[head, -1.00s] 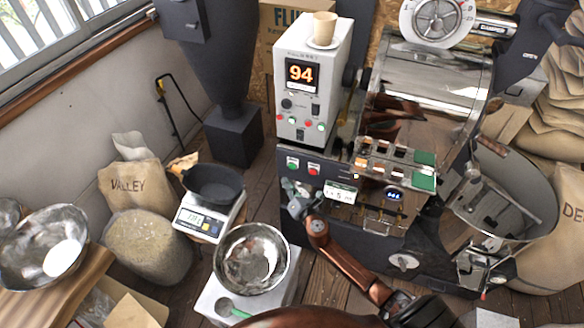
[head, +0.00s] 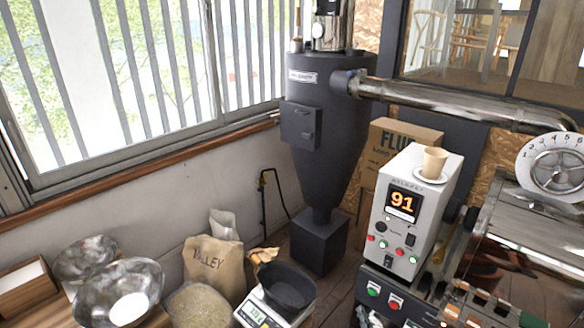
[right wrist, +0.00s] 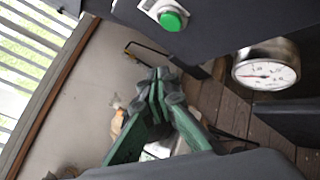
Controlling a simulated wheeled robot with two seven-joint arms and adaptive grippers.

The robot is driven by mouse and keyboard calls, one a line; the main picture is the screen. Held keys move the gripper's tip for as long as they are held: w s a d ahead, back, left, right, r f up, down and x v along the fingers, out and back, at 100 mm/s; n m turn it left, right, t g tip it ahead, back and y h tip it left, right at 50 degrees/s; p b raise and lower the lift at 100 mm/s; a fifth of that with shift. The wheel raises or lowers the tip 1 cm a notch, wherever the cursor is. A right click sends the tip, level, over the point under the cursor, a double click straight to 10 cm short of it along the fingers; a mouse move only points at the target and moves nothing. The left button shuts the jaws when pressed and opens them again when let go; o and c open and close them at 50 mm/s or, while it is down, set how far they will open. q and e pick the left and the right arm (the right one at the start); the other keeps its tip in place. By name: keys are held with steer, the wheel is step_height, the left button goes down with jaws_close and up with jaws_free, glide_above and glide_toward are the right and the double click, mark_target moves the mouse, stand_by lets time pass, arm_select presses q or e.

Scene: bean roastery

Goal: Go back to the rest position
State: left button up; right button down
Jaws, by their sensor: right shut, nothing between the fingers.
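My right gripper (head: 368,317) only just shows at the bottom edge of the head view, in front of the roaster's control panel; its arm is cut off by the frame. In the right wrist view my right gripper (right wrist: 160,86) shows green fingers with grey tips, closed together with nothing between them. A green button (right wrist: 172,20) on a dark panel is above the fingers there, apart from them. My left gripper is in neither view.
A scale with a dark pan (head: 287,287), a VALLEY sack (head: 213,268) and metal bowls (head: 121,291) stand left. A pressure gauge (right wrist: 266,67) is at the wrist view's right.

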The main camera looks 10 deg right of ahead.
steer(key=s+d+f+m+g, duration=0.2)
steer(key=s+f+m+g, duration=0.15)
steer(key=s+f, duration=0.65)
steer(key=s+d+f+m+g+h, duration=0.15)
steer(key=s+f+m, duration=0.4)
steer(key=f, duration=0.85)
steer(key=s+d+f+m+g+y, duration=0.1)
steer(key=s+d+f+m+g, duration=0.25)
steer(key=s+f, duration=0.65)
steer(key=s+a+f+m+g, duration=0.2)
steer(key=s+f+m, duration=0.2)
steer(key=s, duration=0.9)
steer(key=s+a+f+m+g, duration=0.2)
steer(key=s+f+m, duration=0.3)
steer(key=s+f, duration=0.4)
steer(key=s+a+f+m+g+y, duration=0.1)
steer(key=s+f, duration=0.5)
steer(key=s, duration=1.3)
steer(key=a+m+g, duration=0.1)
steer(key=m+g, duration=0.1)
steer(key=m, duration=0.1)
steer(key=shift+a+f+m, duration=0.15)
steer(key=shift+f+m, duration=0.1)
steer(key=shift+m, duration=0.1)
